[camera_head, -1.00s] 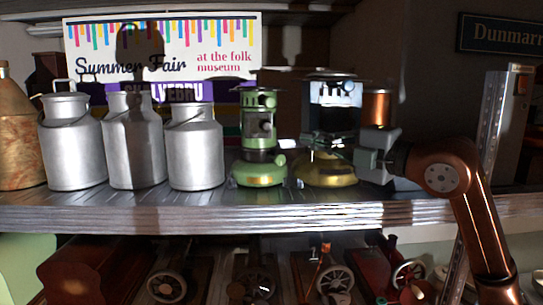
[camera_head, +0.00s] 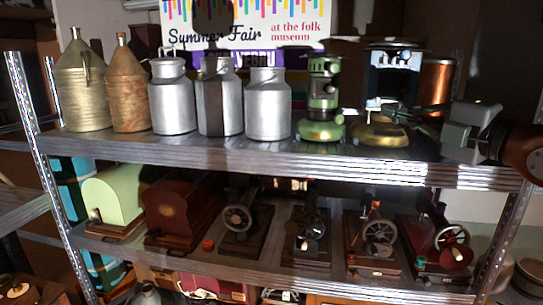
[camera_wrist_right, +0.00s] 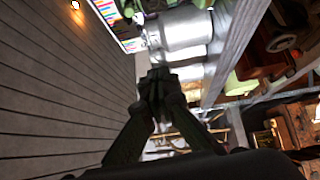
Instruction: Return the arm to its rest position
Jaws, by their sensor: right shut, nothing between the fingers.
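My right gripper (camera_head: 408,118) comes in from the right edge in the head view, at the height of the upper shelf. Its dark fingers point left, in front of the brass-based black lantern (camera_head: 380,134); whether they touch it I cannot tell. In the right wrist view the fingers (camera_wrist_right: 158,82) are closed together with nothing between them. My left gripper is in neither view.
The upper shelf (camera_head: 230,152) holds silver milk cans (camera_head: 268,105), a green lantern (camera_head: 320,105), stoneware-like jugs (camera_head: 130,90) and a copper vessel (camera_head: 437,85). Sewing machines (camera_head: 310,235) stand on the shelf below. Metal uprights (camera_head: 45,165) frame the rack.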

